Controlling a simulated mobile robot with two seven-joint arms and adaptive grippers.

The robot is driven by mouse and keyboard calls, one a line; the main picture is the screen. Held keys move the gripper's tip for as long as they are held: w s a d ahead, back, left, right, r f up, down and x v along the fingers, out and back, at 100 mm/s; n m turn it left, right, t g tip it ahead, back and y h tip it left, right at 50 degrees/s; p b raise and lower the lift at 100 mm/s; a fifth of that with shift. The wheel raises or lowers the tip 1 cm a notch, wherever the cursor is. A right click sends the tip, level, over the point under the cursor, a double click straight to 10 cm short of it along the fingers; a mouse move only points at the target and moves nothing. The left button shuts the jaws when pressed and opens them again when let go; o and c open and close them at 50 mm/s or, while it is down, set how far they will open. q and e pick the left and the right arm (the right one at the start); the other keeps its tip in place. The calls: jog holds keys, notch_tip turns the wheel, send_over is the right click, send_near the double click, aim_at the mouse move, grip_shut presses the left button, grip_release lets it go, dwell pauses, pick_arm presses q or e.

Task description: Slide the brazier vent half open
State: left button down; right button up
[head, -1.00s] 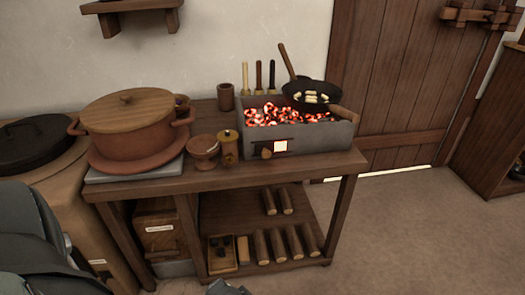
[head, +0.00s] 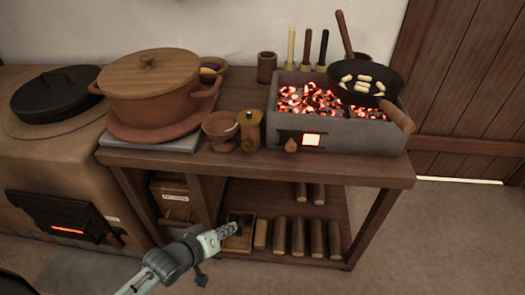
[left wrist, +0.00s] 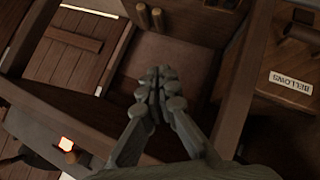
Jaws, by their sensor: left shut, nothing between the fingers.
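The grey brazier (head: 350,138) stands on the right part of the wooden table, full of glowing coals. My left gripper (head: 234,228) is below the tabletop, in front of the lower shelf and apart from the vent. Its fingers (left wrist: 155,92) are together and empty. My right gripper is not in view.
A black pan (head: 362,84) rests over the coals. A small wooden jar (head: 250,129) and a clay bowl (head: 221,130) stand left of the vent. A big lidded pot (head: 155,92) is further left. The table's front edge (head: 260,168) lies above my gripper. Logs (head: 298,236) lie on the shelf.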

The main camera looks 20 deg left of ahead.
pick_arm(q)
notch_tip(320, 180, up, 8)
jog(key=w+d+n+t+h, duration=0.1)
jog(key=w+n+t+h, duration=0.1)
jog(key=n+t, duration=0.25)
jog(key=n+t+h+b, duration=0.1)
jog(key=n+t+h, duration=0.15)
jog(key=n, duration=0.25)
send_near(270, 166)
notch_tip(270, 166, up, 3)
jog(key=s+a, duration=0.1)
jog(key=a, duration=0.1)
jog(key=shift+t, duration=0.4)
jog(key=x, duration=0.8)
jog(key=shift+w, duration=0.45)
jog(key=w+d, duration=0.2)
jog(key=shift+d+r, duration=0.2)
jog(key=shift+d, duration=0.2)
jog(key=shift+w+d+p, duration=0.2)
jog(key=shift+d+p, duration=0.1)
jog(key=shift+d, duration=0.15)
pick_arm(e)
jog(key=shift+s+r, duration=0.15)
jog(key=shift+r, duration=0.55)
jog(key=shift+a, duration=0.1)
